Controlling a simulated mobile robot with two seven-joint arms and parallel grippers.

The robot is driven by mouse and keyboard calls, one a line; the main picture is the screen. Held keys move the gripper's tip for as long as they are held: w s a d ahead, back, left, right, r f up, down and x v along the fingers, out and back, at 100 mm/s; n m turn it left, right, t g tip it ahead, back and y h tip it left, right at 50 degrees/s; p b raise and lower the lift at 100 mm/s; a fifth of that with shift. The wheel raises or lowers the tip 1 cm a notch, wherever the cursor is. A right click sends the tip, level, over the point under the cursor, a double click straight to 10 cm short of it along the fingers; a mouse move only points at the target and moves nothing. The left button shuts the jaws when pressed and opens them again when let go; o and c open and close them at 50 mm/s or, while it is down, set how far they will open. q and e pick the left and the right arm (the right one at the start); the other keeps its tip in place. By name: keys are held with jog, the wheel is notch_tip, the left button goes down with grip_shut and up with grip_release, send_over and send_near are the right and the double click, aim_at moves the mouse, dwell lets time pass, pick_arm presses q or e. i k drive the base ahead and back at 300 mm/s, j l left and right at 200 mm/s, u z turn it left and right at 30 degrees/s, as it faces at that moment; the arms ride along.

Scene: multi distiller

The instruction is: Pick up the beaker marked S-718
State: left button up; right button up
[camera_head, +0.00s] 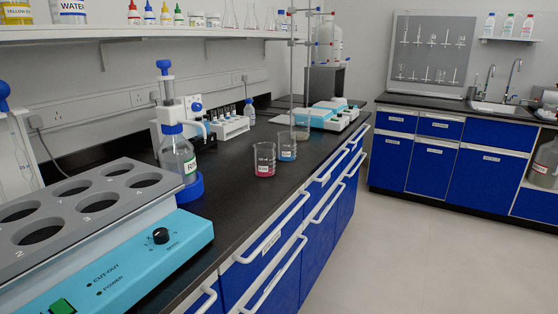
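Two small glass beakers stand upright side by side on the black bench top (225,205), near its front edge. The nearer beaker (264,158) holds pink-red liquid at the bottom. The one behind it to the right, the blue-liquid beaker (287,147), holds blue liquid. Both have dark markings or labels, too small to read, so I cannot tell which is S-718. A hand or arm touches neither beaker. Neither of my grippers is in view.
A blue-grey multi-hole heating unit (150,262) fills the near left. A dispenser bottle (178,158) in a blue base stands left of the beakers. Behind are a tube rack (230,128), a metal stand (307,60) and light-blue devices (322,117). The floor (420,240) is clear.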

aim_at(287, 141)
jog(key=i+l, duration=1)
jog(key=i+l+u, duration=0.25)
jog(key=u, duration=0.15)
jog(key=i+l+u, duration=0.15)
jog(key=l+u, duration=0.3)
